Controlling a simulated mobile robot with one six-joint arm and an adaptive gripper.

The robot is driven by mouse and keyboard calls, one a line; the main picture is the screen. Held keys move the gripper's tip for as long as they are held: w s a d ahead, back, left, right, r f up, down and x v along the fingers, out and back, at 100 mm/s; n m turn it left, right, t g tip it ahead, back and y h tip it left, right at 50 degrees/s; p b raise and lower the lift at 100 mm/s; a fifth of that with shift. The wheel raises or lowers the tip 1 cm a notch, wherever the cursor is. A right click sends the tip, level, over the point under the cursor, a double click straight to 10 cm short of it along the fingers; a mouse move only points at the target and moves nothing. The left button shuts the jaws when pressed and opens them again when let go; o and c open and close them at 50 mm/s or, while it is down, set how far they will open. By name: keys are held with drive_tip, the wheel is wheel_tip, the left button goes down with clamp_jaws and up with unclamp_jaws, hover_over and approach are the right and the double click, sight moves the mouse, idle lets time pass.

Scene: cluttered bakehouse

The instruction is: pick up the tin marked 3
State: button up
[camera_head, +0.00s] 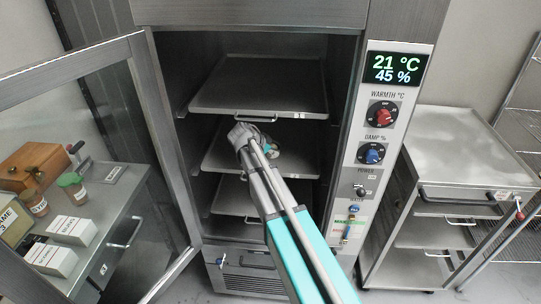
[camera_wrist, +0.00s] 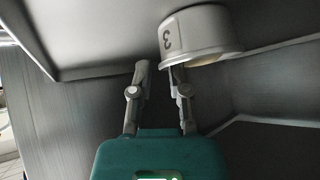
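The tin marked 3 (camera_wrist: 203,32) is a round, pale tin in the wrist view, at the top, right of centre. Its dark 3 shows on its left side, turned in the picture. My gripper (camera_wrist: 159,68) is open, its two fingers apart with nothing seen between them. The right fingertip overlaps the tin's lower left edge; I cannot tell whether they touch. The left finger stands clear of the tin. In the camera_head view my arm reaches into the open cabinet at the middle shelf (camera_head: 222,160), and I cannot make out the tin there.
Shelves lie above (camera_head: 262,88) and below (camera_head: 232,200) my wrist. The glass door (camera_head: 75,75) stands open at left. A control panel (camera_head: 376,150) flanks the opening at right. A bench at left holds white boxes (camera_head: 72,230) and jars (camera_head: 72,187). A steel cart (camera_head: 455,150) stands at right.

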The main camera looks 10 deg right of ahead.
drive_tip(key=shift+d+f, duration=0.1)
drive_tip(key=shift+d, duration=0.05)
idle(0.4)
clamp_jaws()
